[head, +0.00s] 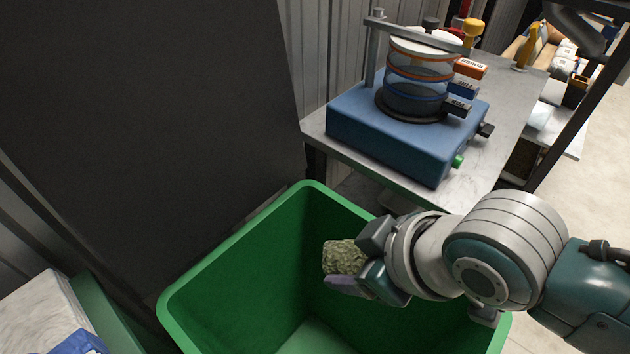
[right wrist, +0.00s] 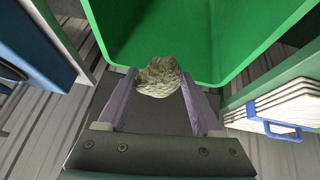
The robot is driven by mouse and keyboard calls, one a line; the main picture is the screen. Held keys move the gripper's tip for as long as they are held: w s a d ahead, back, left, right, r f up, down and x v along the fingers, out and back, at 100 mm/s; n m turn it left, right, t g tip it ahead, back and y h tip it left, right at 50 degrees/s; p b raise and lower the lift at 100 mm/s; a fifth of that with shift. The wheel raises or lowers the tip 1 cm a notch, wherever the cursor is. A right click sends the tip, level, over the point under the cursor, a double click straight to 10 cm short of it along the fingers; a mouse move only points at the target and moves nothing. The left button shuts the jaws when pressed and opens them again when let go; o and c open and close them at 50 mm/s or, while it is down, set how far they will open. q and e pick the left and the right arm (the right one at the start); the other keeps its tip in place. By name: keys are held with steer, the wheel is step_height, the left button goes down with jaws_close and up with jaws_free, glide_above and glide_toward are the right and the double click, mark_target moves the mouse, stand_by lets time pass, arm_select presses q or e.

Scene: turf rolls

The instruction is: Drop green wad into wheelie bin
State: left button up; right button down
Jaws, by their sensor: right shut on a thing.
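The green wad (head: 343,257) is a rough, mottled grey-green lump. My right gripper (head: 345,275) is shut on it, and in the head view it shows over the open top of the green wheelie bin (head: 240,262). In the right wrist view the wad (right wrist: 160,77) sits between the tips of the two purple-grey fingers. The bin wall (right wrist: 215,35) is behind it there. The visible part of the bin floor looks bare; the near side is cut off. My left gripper is not in view.
A bench (head: 512,98) behind the bin carries a blue machine (head: 390,130) with stacked clear rings. A dark panel (head: 140,110) stands at the left. A green container with pale contents (head: 45,310) is at lower left. Open floor (head: 590,180) shows at right.

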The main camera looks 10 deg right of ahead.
steer(key=f, duration=0.2)
steer(key=d+f+b, duration=0.1)
steer(key=f, duration=0.1)
steer(key=shift+f, duration=0.15)
arm_select(q)
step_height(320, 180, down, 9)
steer(key=b, duration=0.6)
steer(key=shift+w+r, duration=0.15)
arm_select(e)
step_height(320, 180, down, 5)
steer(key=shift+a+f, duration=0.1)
steer(key=shift+f, duration=0.1)
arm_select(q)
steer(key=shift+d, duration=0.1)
arm_select(e)
jaws_free()
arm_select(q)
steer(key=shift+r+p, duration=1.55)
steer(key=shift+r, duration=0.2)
arm_select(e)
steer(key=v, duration=1)
